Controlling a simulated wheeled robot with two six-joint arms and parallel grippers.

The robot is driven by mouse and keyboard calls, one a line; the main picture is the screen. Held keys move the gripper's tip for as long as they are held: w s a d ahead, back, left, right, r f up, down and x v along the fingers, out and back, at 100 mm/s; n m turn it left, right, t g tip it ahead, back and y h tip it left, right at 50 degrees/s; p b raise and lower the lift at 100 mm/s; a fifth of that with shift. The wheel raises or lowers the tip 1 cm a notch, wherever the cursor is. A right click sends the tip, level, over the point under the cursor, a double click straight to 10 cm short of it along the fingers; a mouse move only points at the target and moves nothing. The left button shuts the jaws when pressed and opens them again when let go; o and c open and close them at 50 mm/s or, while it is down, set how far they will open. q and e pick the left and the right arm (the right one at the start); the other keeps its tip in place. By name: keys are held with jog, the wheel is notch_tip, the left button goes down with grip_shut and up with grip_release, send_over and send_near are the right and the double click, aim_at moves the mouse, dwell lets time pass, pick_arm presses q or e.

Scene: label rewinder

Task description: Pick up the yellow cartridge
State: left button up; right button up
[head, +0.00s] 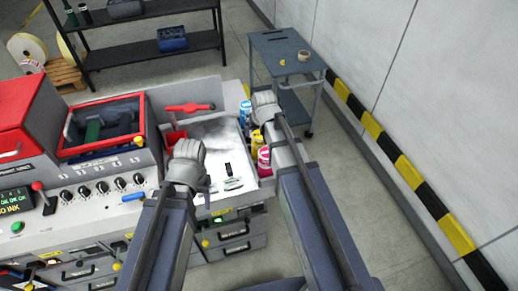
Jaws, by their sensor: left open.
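The yellow cartridge (257,141) stands at the right edge of the white tray, partly hidden by my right arm. A magenta cartridge (264,161) is just in front of it, and a blue one (245,113) is behind it. My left gripper (187,148) is open over the left part of the tray, to the left of the yellow cartridge and apart from it. My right gripper (265,101) is just beyond and above the yellow cartridge; its fingers are too small and turned away to tell their state.
The white tray (218,130) holds small dark and pale items. The red-lidded machine (100,125) and its knob panel stand on the left. A blue-grey cart (287,50) stands behind on the right. A striped kerb (400,160) runs along the wall, with clear floor before it.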

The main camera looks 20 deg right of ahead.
aim_at(259, 137)
jog(key=shift+b+x, duration=0.5)
jog(key=shift+x, duration=0.45)
jog(key=shift+w+f+b, duration=0.1)
jog(key=shift+f+b, duration=0.5)
jog(key=b+x, duration=0.4)
jog(key=shift+a+f, duration=0.1)
jog(key=shift+a, duration=0.05)
pick_arm(q)
notch_tip(259, 137, down, 7)
jog(key=shift+r, duration=0.2)
pick_arm(e)
jog(key=shift+c, duration=0.2)
grip_shut()
